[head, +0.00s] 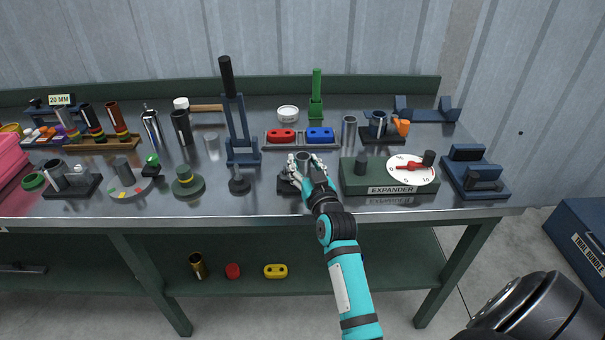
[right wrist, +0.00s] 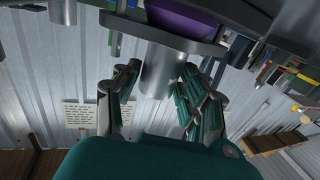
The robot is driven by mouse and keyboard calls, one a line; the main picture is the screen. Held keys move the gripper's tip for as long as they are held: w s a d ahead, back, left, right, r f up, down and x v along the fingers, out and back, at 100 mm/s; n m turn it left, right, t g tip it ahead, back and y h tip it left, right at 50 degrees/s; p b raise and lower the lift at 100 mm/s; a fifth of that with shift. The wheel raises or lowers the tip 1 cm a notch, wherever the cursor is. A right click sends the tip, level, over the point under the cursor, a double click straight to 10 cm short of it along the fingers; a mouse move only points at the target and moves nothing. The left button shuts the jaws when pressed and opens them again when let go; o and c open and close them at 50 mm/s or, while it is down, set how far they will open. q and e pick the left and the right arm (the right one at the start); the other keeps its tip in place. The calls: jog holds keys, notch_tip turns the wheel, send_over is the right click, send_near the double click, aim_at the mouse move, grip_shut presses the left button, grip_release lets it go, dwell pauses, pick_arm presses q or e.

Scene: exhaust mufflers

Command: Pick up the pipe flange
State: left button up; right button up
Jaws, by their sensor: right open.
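Flange-shaped pieces with two holes show in the head view: a red one (head: 281,139) and a blue one (head: 320,138) side by side on a tray, and a yellow one (head: 275,271) on the lower shelf. Which one is the pipe flange I cannot tell. My right gripper (head: 304,168) is open at a dark block near the bench's front, in front of the tray. In the right wrist view, a silver tube (right wrist: 162,70) stands between its spread fingers (right wrist: 155,90), with a purple piece (right wrist: 183,18) beyond it. Contact is unclear. My left gripper is out of view.
The green expander box (head: 360,190) with its white dial stands right of my right gripper. A tall dark lever stand (head: 242,150) is to the left. Tubes and fixtures crowd the bench. A red cap (head: 233,271) lies on the lower shelf.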

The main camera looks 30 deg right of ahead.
jog(key=shift+r, duration=0.1)
jog(key=shift+c, duration=0.4)
grip_shut()
jog(key=shift+r, duration=0.15)
